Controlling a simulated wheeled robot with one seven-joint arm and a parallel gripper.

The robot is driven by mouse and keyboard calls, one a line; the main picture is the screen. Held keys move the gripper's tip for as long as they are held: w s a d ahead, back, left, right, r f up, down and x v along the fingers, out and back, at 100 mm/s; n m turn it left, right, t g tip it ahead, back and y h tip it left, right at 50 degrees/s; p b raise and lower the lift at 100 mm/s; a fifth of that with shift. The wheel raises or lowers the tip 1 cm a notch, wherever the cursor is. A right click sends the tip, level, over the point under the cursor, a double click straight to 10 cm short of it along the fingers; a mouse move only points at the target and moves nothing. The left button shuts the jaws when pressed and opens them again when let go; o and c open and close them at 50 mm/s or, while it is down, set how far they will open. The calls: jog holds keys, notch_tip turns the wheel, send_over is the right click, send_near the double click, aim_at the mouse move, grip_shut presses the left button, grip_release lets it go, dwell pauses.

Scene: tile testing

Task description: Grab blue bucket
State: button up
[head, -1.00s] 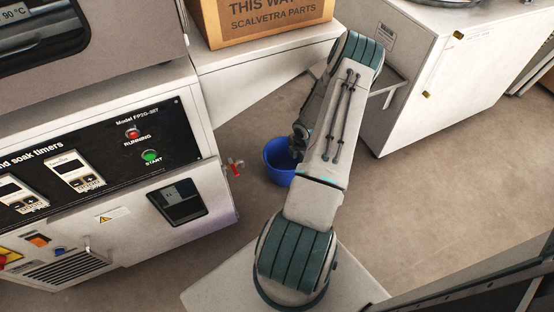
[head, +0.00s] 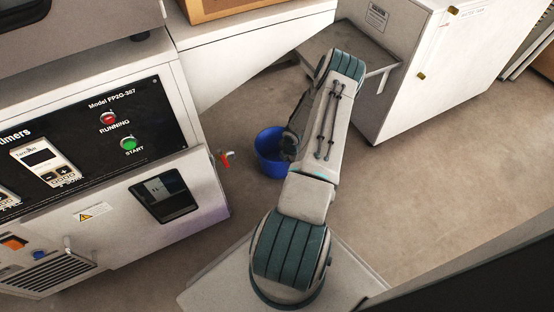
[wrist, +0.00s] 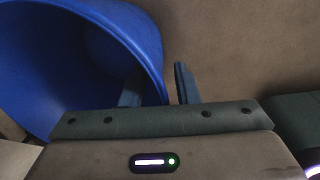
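The blue bucket (head: 268,153) stands on the floor beside the machine's red-handled valve in the head view. Part of it is hidden behind my arm. In the wrist view the bucket (wrist: 75,60) fills the upper left, its open mouth facing the camera. My gripper (wrist: 158,90) is open there, with its fingers on either side of the bucket's wall. One finger is inside the bucket and the other is outside. A gap shows between the outer finger and the wall. In the head view the fingers are too hidden to make out.
A machine with a control panel (head: 95,135) stands at the left, its red-handled valve (head: 226,158) sticking out near the bucket. A white cabinet (head: 425,75) with a side shelf (head: 345,55) is at the upper right. The floor (head: 420,190) at the right is clear.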

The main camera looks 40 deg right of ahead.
notch_tip(320, 180, down, 2)
jog(key=shift+f+b, duration=0.1)
jog(key=shift+b, duration=0.2)
jog(key=shift+w, duration=0.1)
grip_shut()
jog(key=shift+r, duration=0.25)
